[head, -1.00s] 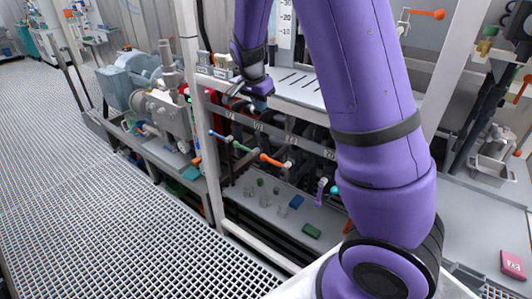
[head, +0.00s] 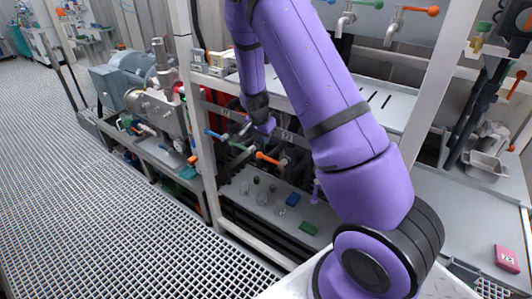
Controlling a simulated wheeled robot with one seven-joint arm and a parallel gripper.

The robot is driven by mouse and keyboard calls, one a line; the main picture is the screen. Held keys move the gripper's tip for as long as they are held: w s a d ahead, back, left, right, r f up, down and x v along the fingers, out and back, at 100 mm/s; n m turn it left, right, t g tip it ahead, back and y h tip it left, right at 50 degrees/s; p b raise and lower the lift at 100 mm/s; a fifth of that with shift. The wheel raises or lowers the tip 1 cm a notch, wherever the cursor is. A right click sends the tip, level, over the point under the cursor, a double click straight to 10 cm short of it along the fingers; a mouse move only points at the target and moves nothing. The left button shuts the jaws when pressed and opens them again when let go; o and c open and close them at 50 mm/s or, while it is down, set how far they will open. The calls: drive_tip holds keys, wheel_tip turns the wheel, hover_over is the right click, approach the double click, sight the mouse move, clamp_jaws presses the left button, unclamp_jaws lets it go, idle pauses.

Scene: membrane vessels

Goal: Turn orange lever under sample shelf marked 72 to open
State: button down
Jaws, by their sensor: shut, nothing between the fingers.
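A row of small valves with coloured levers runs along the rail under the white sample shelf (head: 372,112). The orange lever (head: 266,158) sticks out to the front left from its valve. A blue lever (head: 213,134) and a green lever (head: 237,146) are to its left, and a purple lever (head: 314,192) is to its right. The number labels on the rail are too small to read surely. My gripper (head: 246,128) is shut and empty, pointing down and left just above the green lever, up and left of the orange one. I cannot tell whether it touches a lever.
The white frame post (head: 203,120) stands left of the levers. Small glass vessels (head: 262,198), a blue block (head: 293,199) and a green block (head: 308,229) lie on the lower shelf. More taps with levers (head: 392,25) hang above the shelf. The grating floor at left is clear.

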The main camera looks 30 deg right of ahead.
sight(265, 158)
wheel_tip(265, 158, down, 7)
drive_tip(key=shift+w+d+f, duration=0.15)
drive_tip(key=shift+d+f, duration=0.05)
drive_tip(key=shift+d, duration=0.25)
drive_tip(key=shift+w+f+g, duration=0.15)
drive_tip(key=shift+f+g, duration=0.15)
drive_tip(key=shift+g, duration=0.2)
drive_tip(key=shift+w+a+f+g+h, duration=0.15)
drive_tip(key=shift+f+g+h, duration=0.15)
drive_tip(key=shift+f+g, duration=0.15)
drive_tip(key=shift+w+f+n+g+h, duration=0.1)
drive_tip(key=shift+f+n+g+h, duration=0.2)
drive_tip(key=shift+f+g+h, duration=0.6)
drive_tip(key=shift+f+g+y, duration=0.25)
drive_tip(key=shift+f+y, duration=0.25)
drive_tip(key=shift+f, duration=0.25)
